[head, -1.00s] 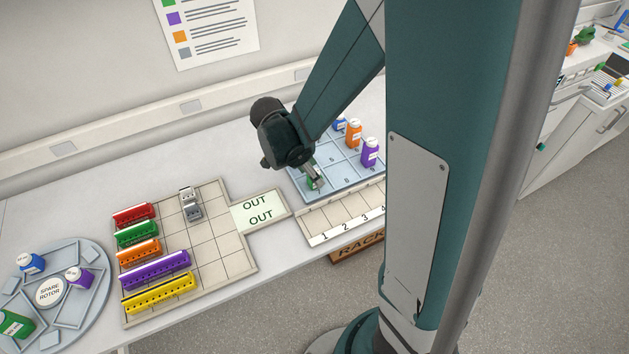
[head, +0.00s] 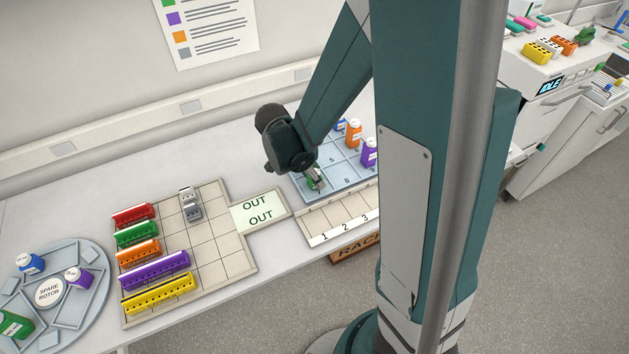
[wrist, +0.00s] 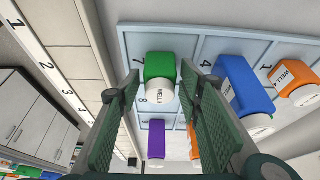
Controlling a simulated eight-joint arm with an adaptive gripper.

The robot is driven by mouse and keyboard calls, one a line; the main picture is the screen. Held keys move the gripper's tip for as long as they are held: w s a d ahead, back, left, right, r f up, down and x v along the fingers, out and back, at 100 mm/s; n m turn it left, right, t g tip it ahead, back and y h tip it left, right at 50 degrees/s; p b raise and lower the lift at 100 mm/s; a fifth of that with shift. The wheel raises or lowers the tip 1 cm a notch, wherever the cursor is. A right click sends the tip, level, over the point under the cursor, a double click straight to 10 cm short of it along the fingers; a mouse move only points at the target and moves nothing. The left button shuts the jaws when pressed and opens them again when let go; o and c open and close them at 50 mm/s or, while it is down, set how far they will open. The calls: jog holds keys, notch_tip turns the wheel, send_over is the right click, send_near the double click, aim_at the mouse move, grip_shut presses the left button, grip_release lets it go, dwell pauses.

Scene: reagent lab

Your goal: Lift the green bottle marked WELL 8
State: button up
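The green bottle (wrist: 160,65) has a white label or cap (wrist: 162,92) reading WELL; its number is too small to read. It is by the marks 7 and 8 on the pale blue gridded tray (wrist: 212,48). My gripper (wrist: 161,83) is open, with a finger on each side of the bottle in the wrist view and gaps on both sides. I cannot tell how far the bottle reaches between the pads. In the head view my gripper (head: 315,175) points down at the tray's near left corner and partly hides the green bottle (head: 311,185).
Blue (wrist: 240,85), orange (wrist: 294,80) and purple (wrist: 156,138) bottles stand on the same tray. A numbered rack strip (head: 340,222) lies along its near side. An OUT plate (head: 258,210) and a board with coloured racks lie left. A spare rotor (head: 49,291) holds other bottles.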

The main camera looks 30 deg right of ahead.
jog(key=c, duration=0.6)
jog(key=shift+r, duration=0.15)
jog(key=shift+r+p, duration=0.5)
jog(key=shift+r, duration=4.4)
